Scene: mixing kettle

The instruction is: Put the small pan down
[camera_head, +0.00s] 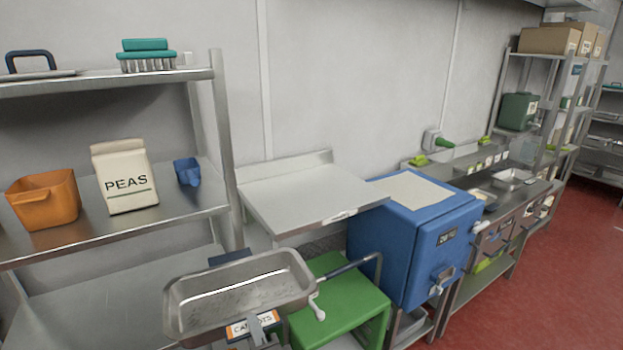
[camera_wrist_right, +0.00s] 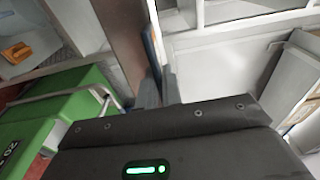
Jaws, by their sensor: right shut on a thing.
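The small pan (camera_head: 240,285) is an empty-looking rectangular metal pan with a CARROTS label on its near side, at the bottom centre of the head view. It looks slightly tilted. My right gripper (camera_head: 262,326) is at the pan's near side by the label and is shut on it. In the right wrist view the dark fingers (camera_wrist_right: 158,88) are close together, and I cannot tell the pan clearly there. What lies directly under the pan is hidden. My left gripper is not in view.
A green unit (camera_head: 345,312) stands right of the pan, with a blue box with a tap (camera_head: 415,235) behind it. A bare steel worktop (camera_head: 305,195) is behind the pan. The left shelf (camera_head: 100,238) holds an orange jug (camera_head: 42,200), PEAS bag (camera_head: 125,175) and blue cup (camera_head: 187,171).

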